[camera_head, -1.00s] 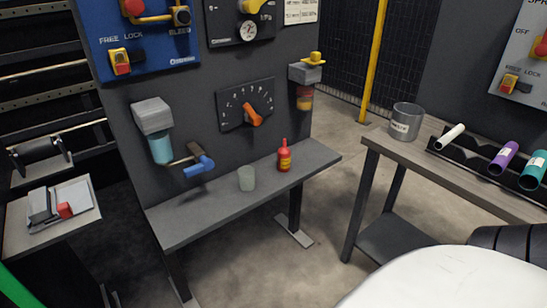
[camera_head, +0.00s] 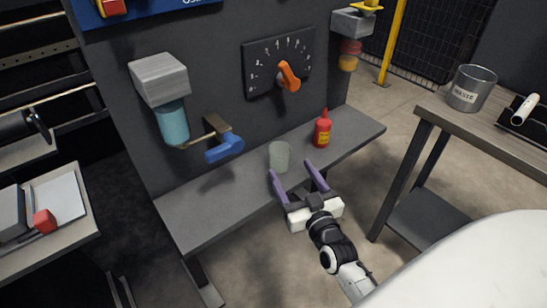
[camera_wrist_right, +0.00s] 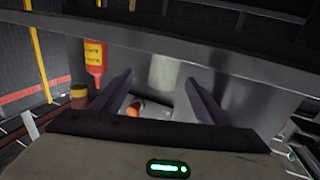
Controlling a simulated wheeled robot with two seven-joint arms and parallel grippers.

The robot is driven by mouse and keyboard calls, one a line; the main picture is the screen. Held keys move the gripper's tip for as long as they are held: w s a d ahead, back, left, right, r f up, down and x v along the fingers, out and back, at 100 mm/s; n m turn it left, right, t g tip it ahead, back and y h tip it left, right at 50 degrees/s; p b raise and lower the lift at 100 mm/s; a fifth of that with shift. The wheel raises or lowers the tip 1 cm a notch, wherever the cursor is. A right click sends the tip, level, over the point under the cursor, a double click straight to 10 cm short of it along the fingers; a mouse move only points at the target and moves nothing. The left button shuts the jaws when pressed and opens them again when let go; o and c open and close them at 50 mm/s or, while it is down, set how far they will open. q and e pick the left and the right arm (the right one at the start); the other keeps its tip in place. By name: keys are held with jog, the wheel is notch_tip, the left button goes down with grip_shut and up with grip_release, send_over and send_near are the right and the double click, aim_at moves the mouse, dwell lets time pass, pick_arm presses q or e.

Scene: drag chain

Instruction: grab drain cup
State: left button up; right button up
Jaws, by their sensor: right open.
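The drain cup (camera_head: 279,155) is a small pale grey-green translucent cup standing upright on the grey shelf (camera_head: 205,211). In the right wrist view, the cup (camera_wrist_right: 163,72) shows beyond my fingers, between them and apart from them. My right gripper (camera_head: 292,170) has purple fingers, spread open and empty, just in front of the cup near the shelf's front edge. The fingers also show in the right wrist view (camera_wrist_right: 160,88). My left gripper is in neither view.
A red bottle (camera_head: 322,131) stands on the shelf right of the cup. A blue-handled valve (camera_head: 225,149) and a teal bowl (camera_head: 172,123) project from the panel at left. A waste bin (camera_head: 471,88) stands on the right table.

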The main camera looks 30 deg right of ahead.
aim_at(284, 163)
jog(key=shift+x, duration=1.2)
jog(key=x, duration=0.3)
jog(key=b+x, duration=0.1)
jog(key=x, duration=0.1)
jog(key=shift+w+a+r, duration=0.1)
jog(key=shift+w+a, duration=0.05)
jog(key=shift+a, duration=0.25)
jog(key=c, duration=1.1)
